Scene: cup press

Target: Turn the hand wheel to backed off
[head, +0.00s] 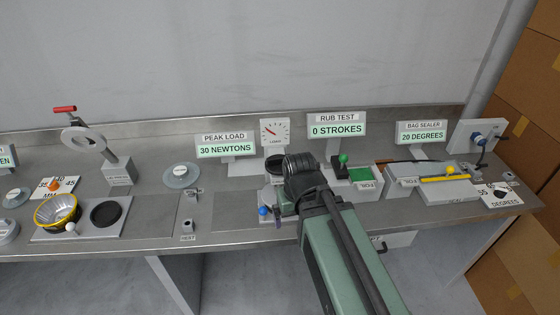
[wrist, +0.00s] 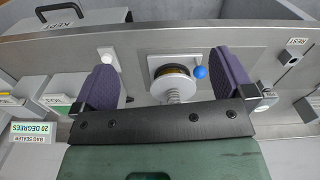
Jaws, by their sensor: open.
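A blue ball knob (wrist: 200,72) sits beside a pale round part with a dark and amber band (wrist: 174,73) in the wrist view. A threaded or coiled stem (wrist: 172,95) runs from this part towards my gripper. I cannot clearly make out the hand wheel's rim or its setting. My gripper (wrist: 168,82) is open, with its purple pads on either side of the round part and the knob, apart from both. In the head view the blue knob (head: 263,210) shows just left of my gripper (head: 288,203), whose arm hides most of this station.
The peak load display (head: 225,150) reads 30 NEWTONS, with a round dial (head: 274,131) beside it. A rest post (head: 188,227) is at left. The bare bench between has some free room.

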